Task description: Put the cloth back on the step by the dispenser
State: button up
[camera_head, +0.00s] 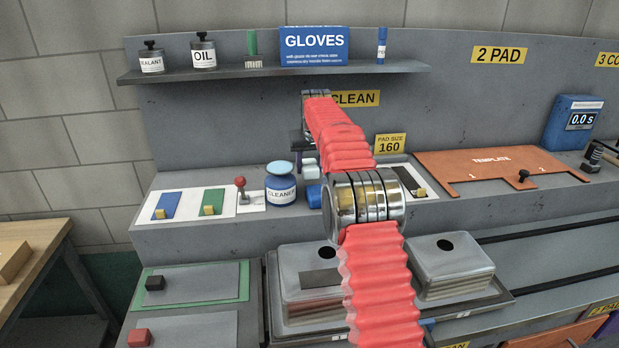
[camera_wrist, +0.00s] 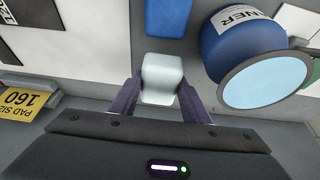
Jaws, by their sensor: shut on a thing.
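A small pale, rounded block, which I take to be the folded cloth (camera_wrist: 162,72), is between the two dark purple fingers of my gripper (camera_wrist: 160,84). My gripper is shut on it. In the head view the cloth (camera_head: 310,171) shows just right of the cleaner dispenser, a blue jar (camera_head: 281,188) with a light blue lid. The jar also shows in the wrist view (camera_wrist: 240,45), to the right of the cloth. My red-sleeved arm hides most of the gripper in the head view. I cannot tell whether the cloth touches the step (camera_head: 255,230).
A blue block (camera_head: 314,195) sits on the step beside the jar, close to the cloth. A red-knobbed lever (camera_head: 240,185) and a blue-and-green pad board (camera_head: 188,203) are to the left. The yellow pad size sign (camera_head: 390,144) stands to the right.

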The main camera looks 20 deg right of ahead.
aim_at(310, 177)
jog(key=shift+f, duration=2.1)
jog(key=o, duration=0.7)
jog(key=shift+o, duration=0.2)
jog(key=d+v, duration=0.1)
jog(key=v, duration=1.1)
jog(key=shift+a, duration=0.45)
